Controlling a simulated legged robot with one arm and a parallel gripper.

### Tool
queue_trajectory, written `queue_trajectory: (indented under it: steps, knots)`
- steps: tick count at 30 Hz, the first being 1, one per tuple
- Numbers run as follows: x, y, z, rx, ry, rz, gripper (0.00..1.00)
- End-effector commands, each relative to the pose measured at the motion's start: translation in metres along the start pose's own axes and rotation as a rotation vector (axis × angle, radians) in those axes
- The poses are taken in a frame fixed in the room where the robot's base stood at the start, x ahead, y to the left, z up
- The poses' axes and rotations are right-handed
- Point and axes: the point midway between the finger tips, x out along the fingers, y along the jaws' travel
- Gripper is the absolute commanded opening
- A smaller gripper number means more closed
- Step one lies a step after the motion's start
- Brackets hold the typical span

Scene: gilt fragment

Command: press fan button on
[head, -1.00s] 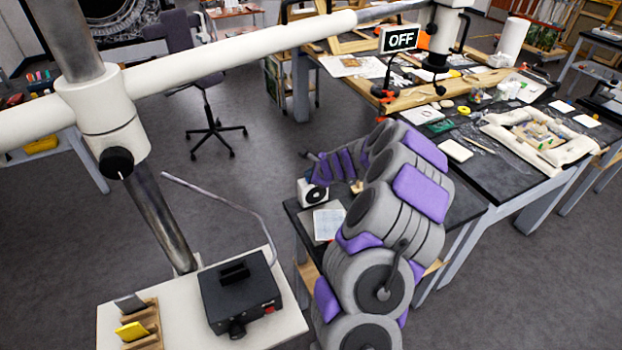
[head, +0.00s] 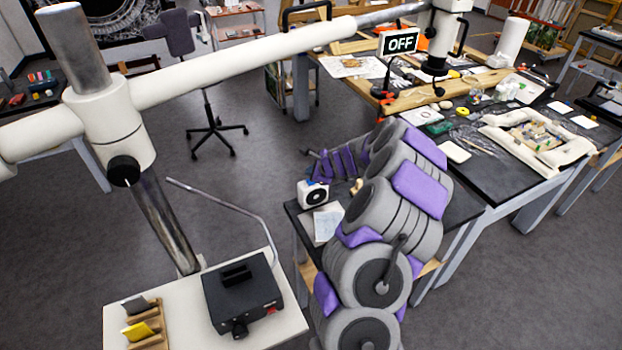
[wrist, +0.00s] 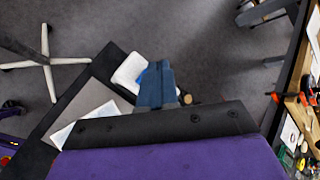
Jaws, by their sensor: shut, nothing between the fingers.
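A small white fan box (head: 313,194) with a round dark grille stands near the left corner of the dark table, left of my arm in the head view. In the wrist view the white fan box (wrist: 130,70) is partly covered by my gripper, with a bit of blue at its top beside the fingers. My gripper (wrist: 157,80) shows blue fingers shut with nothing between them, overlapping the right part of the box. I cannot tell whether they touch it. A sign (head: 400,42) at the back reads OFF. The fan's button is not clearly visible.
A paper sheet (head: 326,226) lies in front of the fan on the table. A black device (head: 242,292) sits on a white table at lower left, with a thin metal rod behind it. A cluttered workbench (head: 470,170) extends to the right.

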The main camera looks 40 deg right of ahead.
Motion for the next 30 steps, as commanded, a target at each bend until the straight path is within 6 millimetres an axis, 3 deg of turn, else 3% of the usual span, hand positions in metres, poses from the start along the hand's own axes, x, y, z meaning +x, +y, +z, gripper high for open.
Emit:
queue_trajectory:
  steps: [15,30]
  knots:
    - [-0.034,-0.025,0.025,0.000,0.000,0.000,0.00]
    - [-0.035,-0.025,0.025,0.000,0.000,0.000,0.00]
